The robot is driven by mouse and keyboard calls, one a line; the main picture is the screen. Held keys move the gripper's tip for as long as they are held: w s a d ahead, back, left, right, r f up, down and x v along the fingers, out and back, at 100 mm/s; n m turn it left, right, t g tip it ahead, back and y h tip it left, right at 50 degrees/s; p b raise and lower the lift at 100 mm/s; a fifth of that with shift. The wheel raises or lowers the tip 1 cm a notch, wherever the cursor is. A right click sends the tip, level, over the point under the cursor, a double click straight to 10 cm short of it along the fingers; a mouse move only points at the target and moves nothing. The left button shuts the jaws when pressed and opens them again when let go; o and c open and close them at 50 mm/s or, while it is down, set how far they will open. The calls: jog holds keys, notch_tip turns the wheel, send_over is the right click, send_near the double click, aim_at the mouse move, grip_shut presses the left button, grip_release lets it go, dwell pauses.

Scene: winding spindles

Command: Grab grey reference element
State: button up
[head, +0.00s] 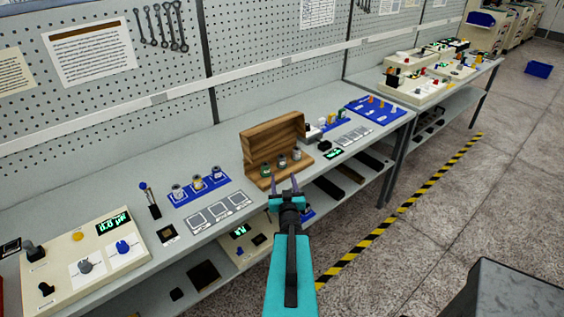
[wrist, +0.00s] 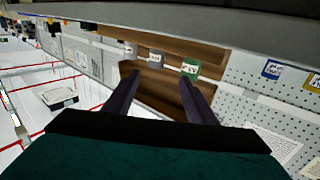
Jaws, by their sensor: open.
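An open wooden case (head: 272,133) stands on the workbench with three small labelled elements in a row on its base. The left one is green (head: 265,169). The middle one (head: 282,162) is grey, and the right one (head: 297,154) is paler grey. The wrist view is turned over: the green element (wrist: 190,68) is on the right, the grey one (wrist: 156,59) in the middle, the paler one (wrist: 130,48) on the left. My gripper (head: 285,183) is open and empty in front of the case. In the wrist view its fingers (wrist: 160,80) point toward the middle element, apart from it.
A blue holder (head: 200,187) with several labelled elements lies left of the case, with grey squares (head: 219,210) in front. A control panel (head: 86,258) stands at the far left. A blue board (head: 376,109) lies to the right. A pegboard wall (head: 270,45) closes the back.

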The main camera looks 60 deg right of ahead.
aim_at(281, 161)
jog(key=shift+w+d+f+b, duration=0.1)
jog(key=shift+d+f+b, duration=0.1)
jog(key=shift+b, duration=0.15)
jog(key=shift+w+d+b, duration=0.1)
jog(key=shift+d+b, duration=0.05)
jog(key=shift+b, duration=0.15)
jog(key=b+x, duration=0.2)
jog(key=b, duration=0.1)
jog(key=shift+w+d+b, duration=0.15)
jog(key=shift+b, duration=0.5)
jog(key=w+d+b, duration=0.1)
jog(key=b, duration=0.3)
jog(key=d+b, duration=0.1)
jog(key=b, duration=0.3)
jog(key=shift+w, duration=0.2)
jog(key=shift+b+x, duration=0.55)
jog(key=shift+x, duration=0.6)
jog(key=shift+w+d+r, duration=0.2)
